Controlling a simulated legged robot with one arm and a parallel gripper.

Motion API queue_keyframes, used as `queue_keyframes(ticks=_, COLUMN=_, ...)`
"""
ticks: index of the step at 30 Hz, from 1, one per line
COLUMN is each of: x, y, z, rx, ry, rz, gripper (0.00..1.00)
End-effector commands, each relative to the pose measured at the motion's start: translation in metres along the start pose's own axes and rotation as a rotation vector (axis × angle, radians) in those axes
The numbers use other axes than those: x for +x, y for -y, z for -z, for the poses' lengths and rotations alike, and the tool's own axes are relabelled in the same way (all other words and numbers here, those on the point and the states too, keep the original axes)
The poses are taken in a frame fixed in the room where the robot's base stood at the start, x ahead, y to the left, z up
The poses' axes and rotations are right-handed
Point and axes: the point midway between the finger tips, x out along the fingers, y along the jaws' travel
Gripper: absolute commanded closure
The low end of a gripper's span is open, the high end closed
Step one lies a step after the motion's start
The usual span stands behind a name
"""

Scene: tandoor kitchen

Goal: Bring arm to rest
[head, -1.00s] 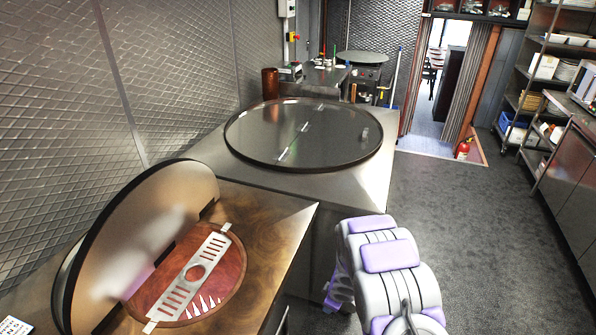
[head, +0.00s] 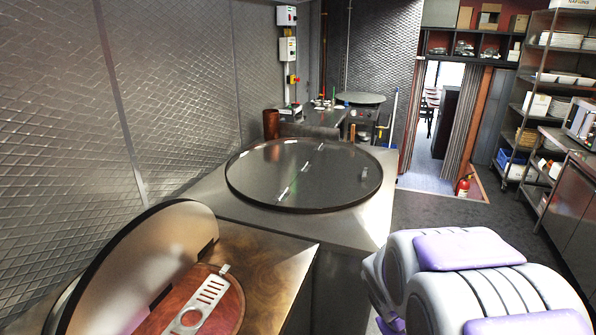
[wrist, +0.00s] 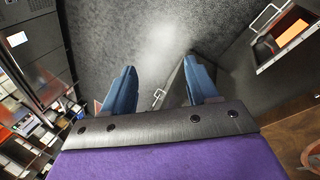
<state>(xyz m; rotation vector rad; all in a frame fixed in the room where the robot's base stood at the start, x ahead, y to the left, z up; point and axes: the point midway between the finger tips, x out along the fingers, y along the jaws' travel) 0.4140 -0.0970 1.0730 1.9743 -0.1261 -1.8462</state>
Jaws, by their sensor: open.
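My arm (head: 480,275) is white and grey with purple pads. It is folded close to the camera at the lower right of the head view. My gripper (wrist: 159,82) shows in the wrist view with two blue fingers apart and nothing between them. Grey floor lies beyond the fingers. The gripper itself is out of the head view.
A tandoor counter with a round dark lid (head: 305,175) stands ahead. A nearer counter has an open round lid (head: 150,265) and a slotted metal bar (head: 203,303). Shelves (head: 565,60) line the right. A fire extinguisher (head: 463,187) stands near the doorway. The floor between is clear.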

Motion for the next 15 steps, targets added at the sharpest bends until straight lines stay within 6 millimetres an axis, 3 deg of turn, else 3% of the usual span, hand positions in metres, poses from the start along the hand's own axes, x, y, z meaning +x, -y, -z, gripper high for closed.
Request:
queue_keyframes(ticks=3, x=-0.029, y=0.008, z=-0.037, rx=0.068, ry=0.036, rz=0.041, gripper=0.41)
queue_keyframes(ticks=8, x=-0.06, y=0.03, z=-0.088, rx=0.138, ry=0.096, rz=0.121, gripper=0.41)
queue_keyframes(ticks=15, x=-0.102, y=0.075, z=-0.159, rx=0.201, ry=0.17, rz=0.268, gripper=0.41)
